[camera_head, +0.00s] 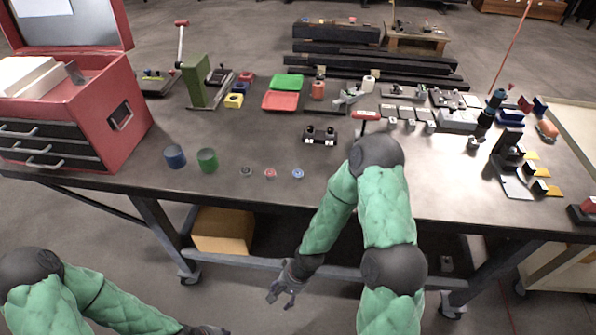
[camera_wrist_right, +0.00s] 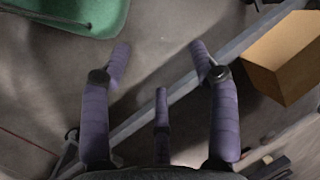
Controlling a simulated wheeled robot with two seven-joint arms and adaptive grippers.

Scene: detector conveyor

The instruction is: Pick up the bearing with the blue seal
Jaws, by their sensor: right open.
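The bearing with the blue seal (camera_head: 298,174) lies flat near the front edge of the dark table (camera_head: 330,198). It is the rightmost of three small bearings in a row. The bearing beside it is red (camera_head: 270,173), and the leftmost looks dark (camera_head: 247,171). My right gripper (camera_head: 276,294) is open and empty, below and in front of the table edge. Its spread fingers also show in the right wrist view (camera_wrist_right: 160,68), with no bearing in sight there. My left gripper (camera_head: 212,330) is partly cut off at the bottom edge of the head view.
A blue cylinder (camera_head: 175,156) and a green cylinder (camera_head: 207,160) stand left of the bearings. A black fixture (camera_head: 320,135) stands behind them. A red toolbox (camera_head: 125,100) fills the table's left end. A cardboard box (camera_head: 222,231) sits below. The tabletop around the bearings is clear.

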